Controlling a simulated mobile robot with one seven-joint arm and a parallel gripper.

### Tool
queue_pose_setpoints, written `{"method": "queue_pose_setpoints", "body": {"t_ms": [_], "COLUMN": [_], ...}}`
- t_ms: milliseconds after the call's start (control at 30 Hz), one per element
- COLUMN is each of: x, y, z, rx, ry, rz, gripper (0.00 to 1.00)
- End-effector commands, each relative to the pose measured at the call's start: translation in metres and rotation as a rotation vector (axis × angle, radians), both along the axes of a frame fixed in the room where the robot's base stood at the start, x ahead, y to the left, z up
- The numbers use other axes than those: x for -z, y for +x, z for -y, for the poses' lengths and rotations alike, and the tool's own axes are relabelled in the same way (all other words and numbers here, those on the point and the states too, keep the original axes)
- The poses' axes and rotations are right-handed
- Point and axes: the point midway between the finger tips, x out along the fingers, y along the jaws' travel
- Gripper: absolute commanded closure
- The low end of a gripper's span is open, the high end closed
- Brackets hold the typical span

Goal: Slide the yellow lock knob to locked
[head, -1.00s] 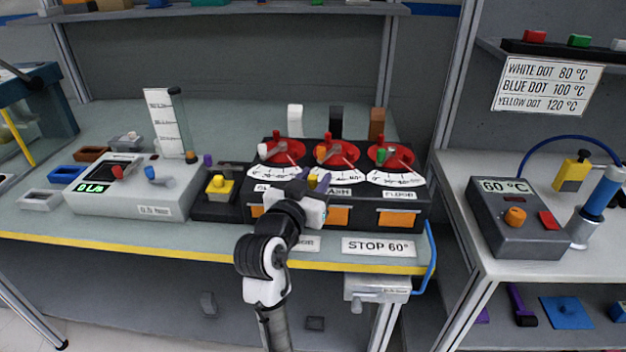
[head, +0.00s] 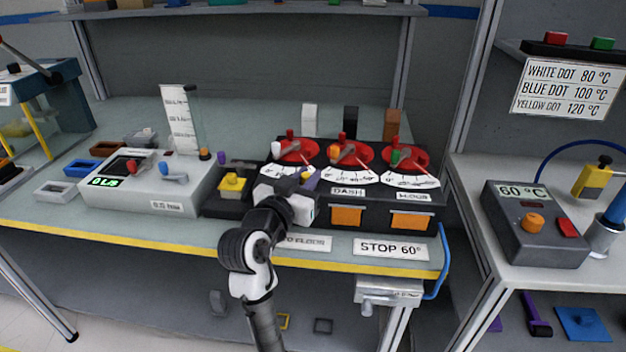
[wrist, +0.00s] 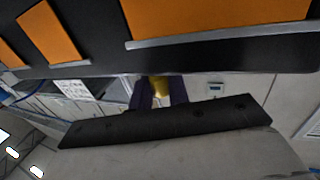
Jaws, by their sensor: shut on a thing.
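The yellow lock knob (wrist: 160,88) shows between the two dark purple fingers of my gripper (wrist: 160,97) in the wrist view. The fingers are shut on it and hide its sides. In the head view my gripper (head: 309,181) is at the upper front of the black dial module (head: 330,210), left of the DASH label, and a small yellow spot of the knob (head: 306,175) shows at the fingertips. My wrist covers the left part of the module's front. The lock's markings cannot be made out.
Three red dials (head: 350,153) stand on the module, with orange panels (head: 347,216) below. A black box with a yellow button (head: 233,184) and a grey meter box (head: 160,190) are to the left.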

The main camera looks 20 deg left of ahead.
Motion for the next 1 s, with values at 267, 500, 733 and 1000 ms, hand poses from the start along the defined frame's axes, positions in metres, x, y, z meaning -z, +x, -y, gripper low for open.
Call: {"method": "queue_pose_setpoints", "body": {"t_ms": [267, 500, 733, 1000], "x": [0.000, 0.000, 0.002, 0.002], "y": [-0.001, -0.001, -0.023, -0.085], "z": [-0.004, -0.003, -0.004, -0.006], "rx": [-0.010, -0.008, -0.010, -0.013], "ry": [0.000, 0.000, 0.001, 0.003], "rz": [-0.001, 0.000, 0.001, 0.001], "gripper": [0.62, 0.62, 0.62, 0.62]}}
